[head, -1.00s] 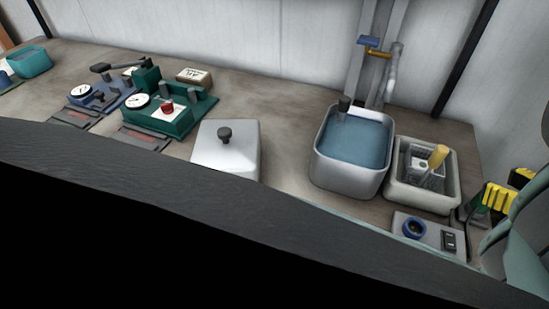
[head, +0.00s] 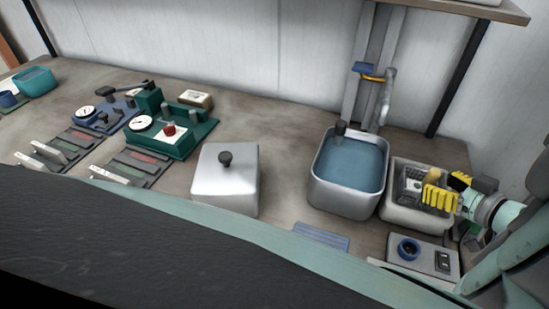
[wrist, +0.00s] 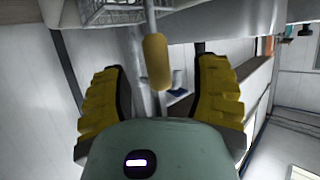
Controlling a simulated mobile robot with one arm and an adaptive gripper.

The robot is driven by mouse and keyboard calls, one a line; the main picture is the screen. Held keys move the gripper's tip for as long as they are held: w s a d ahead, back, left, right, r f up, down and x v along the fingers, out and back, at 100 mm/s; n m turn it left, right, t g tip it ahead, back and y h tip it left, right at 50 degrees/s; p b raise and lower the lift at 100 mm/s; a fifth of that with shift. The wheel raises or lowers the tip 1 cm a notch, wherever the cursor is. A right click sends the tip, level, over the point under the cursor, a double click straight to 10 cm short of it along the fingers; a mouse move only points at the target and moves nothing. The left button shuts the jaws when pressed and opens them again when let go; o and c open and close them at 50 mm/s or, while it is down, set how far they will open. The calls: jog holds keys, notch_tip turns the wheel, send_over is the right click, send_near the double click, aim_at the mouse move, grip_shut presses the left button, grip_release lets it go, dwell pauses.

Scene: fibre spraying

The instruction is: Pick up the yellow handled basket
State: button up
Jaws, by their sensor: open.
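The yellow handled basket is a small grey wire basket (head: 411,184) with a yellow grip (head: 434,174). It sits inside a grey square tub (head: 402,209) at the right of the bench. My gripper (head: 446,190), with yellow ribbed fingers, is beside the handle and partly covers it in the head view. In the wrist view the yellow grip (wrist: 156,62) shows between the two open fingers, nearer their tips, and part of the wire basket (wrist: 110,12) shows at the top edge. My gripper is open and holds nothing. I cannot tell whether a finger touches the grip.
A metal basin of blue water (head: 350,163) with a tap (head: 386,92) stands left of the tub. A control box (head: 424,257) is in front. A lidded metal box (head: 226,178) and green and blue gauge devices stand further left. A shelf (head: 480,10) is above.

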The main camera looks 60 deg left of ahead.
aim_at(429, 178)
jog(key=p+x, duration=0.2)
jog(key=x, duration=0.1)
jog(key=shift+w+a, duration=0.1)
jog(key=shift+a, duration=0.2)
jog(key=shift+w+a+f, duration=0.15)
jog(key=shift+a+f, duration=0.15)
jog(key=shift+a, duration=0.25)
jog(key=shift+o, duration=0.2)
jog(key=shift+d, duration=0.1)
grip_shut()
